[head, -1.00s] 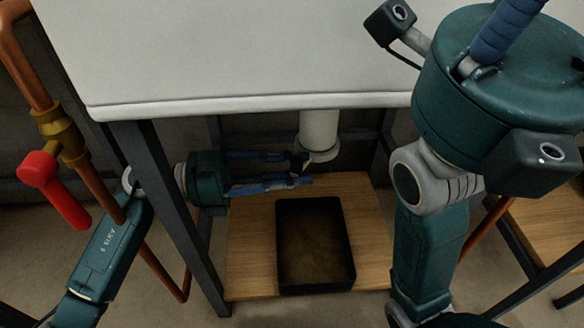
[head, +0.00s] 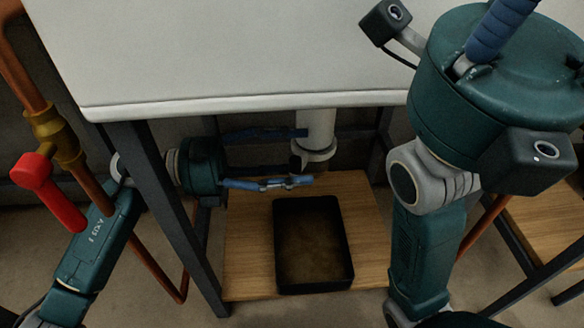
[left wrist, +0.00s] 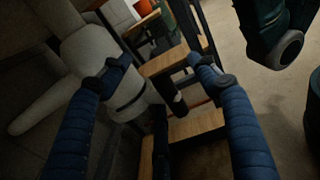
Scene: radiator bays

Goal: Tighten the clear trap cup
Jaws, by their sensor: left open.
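A white drain pipe (head: 318,130) with a wider collar hangs below the sink. A pale trap part (head: 298,166) shows at its lower left; I cannot make out the clear cup's wall. In the left wrist view the white trap body (left wrist: 98,62) ends in a pale lower part with a dark band (left wrist: 128,103), between the finger lines. My left gripper (head: 307,157) is open, one blue finger farther back, one nearer, at the trap's height; contact is unclear. It also shows in the left wrist view (left wrist: 165,72). My right gripper (head: 500,30) shows only partly; its fingertips are out of frame.
A black tray (head: 347,240) stands on the wooden shelf (head: 250,245) below the trap. A dark frame leg (head: 170,210) stands close to my left arm. A red valve handle (head: 48,190) and copper pipe (head: 20,60) are at left.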

